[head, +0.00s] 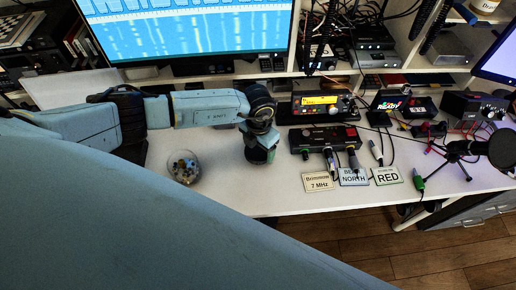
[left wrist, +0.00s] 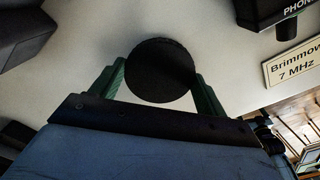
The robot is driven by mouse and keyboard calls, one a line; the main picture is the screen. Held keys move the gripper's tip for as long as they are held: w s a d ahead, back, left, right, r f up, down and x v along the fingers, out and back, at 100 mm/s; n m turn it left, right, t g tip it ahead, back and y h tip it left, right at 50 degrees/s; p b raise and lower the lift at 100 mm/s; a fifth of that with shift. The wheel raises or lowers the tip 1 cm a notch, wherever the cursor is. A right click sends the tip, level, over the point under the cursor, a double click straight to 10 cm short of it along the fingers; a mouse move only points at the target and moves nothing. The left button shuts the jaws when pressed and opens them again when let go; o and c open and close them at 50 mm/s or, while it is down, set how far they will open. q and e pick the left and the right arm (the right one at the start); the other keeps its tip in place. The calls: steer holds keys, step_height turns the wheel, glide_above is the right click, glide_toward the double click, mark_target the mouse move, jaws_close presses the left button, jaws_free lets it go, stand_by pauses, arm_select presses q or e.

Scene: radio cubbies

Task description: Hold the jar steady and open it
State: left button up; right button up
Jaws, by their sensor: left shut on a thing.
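A round glass jar (head: 183,167) with small mixed pieces inside stands on the white desk, left of my left gripper in the head view. Its contents show from above, and I see no lid on it. My left gripper (head: 261,152) points down over the desk to the right of the jar, apart from it. In the left wrist view the gripper (left wrist: 160,85) is shut on a dark round lid-like disc (left wrist: 160,62), one green finger on each side. I cannot tell whether the disc touches the desk. My right gripper is in neither view.
A black control box (head: 323,138) with cables and a lit radio (head: 322,104) stand right of the left gripper. Label plates, including a 7 MHz plate (head: 317,182), lie near the front edge. A microphone (head: 502,148) stands far right. The desk (head: 225,195) is clear around the jar.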

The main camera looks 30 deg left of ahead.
mark_target(259, 150)
arm_select(q)
steer(key=shift+f, duration=0.7)
steer(key=shift+f, duration=0.25)
steer(key=o, duration=1.1)
steer(key=shift+r, duration=0.1)
steer(key=shift+r, duration=0.1)
steer(key=shift+r, duration=0.3)
step_height(259, 150, up, 12)
steer(key=shift+f+p, duration=0.2)
steer(key=shift+p, duration=0.3)
